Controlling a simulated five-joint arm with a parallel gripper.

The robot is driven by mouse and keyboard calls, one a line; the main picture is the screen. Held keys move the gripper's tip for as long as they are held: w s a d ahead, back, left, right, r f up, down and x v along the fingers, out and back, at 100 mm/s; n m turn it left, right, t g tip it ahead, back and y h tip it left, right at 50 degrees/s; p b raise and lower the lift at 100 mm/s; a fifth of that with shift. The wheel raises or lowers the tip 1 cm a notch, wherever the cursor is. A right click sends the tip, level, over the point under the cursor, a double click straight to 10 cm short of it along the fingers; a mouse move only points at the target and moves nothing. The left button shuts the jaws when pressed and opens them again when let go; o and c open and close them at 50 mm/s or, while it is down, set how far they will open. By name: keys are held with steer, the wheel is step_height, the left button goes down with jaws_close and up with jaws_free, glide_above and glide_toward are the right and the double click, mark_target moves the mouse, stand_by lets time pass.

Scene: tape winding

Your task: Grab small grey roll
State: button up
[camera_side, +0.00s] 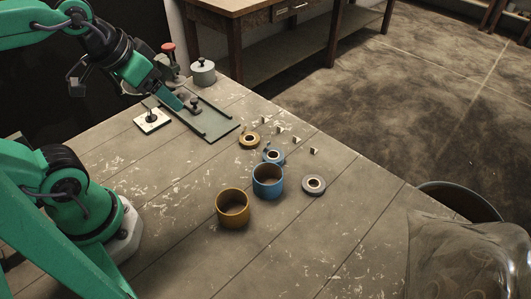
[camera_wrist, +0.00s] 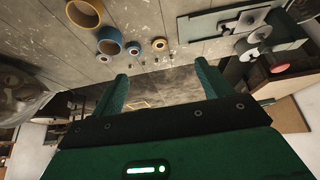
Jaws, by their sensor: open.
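The small grey roll (camera_side: 314,184) lies flat on the wooden table, right of the blue cup, with its dark centre hole facing up. In the wrist view the grey roll (camera_wrist: 102,58) is small, beyond the left finger. My gripper (camera_side: 176,103) is at the upper left in the side view, over the area of the flat plate and well away from the roll. In the wrist view my gripper (camera_wrist: 160,74) has its two green fingers wide apart with nothing between them.
A blue cup (camera_side: 268,188) and an ochre cup (camera_side: 233,217) stand left of the roll. A small blue roll (camera_side: 273,156) and a yellow roll (camera_side: 249,141) lie behind, near several small pale pieces. A grey-green plate (camera_side: 222,126) lies farther back. The front table is clear.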

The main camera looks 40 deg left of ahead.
steer(key=m+g, duration=0.6)
steer(key=m, duration=2.5)
glide_above(313, 187)
step_height(313, 187, down, 17)
steer(key=shift+f, duration=3.75)
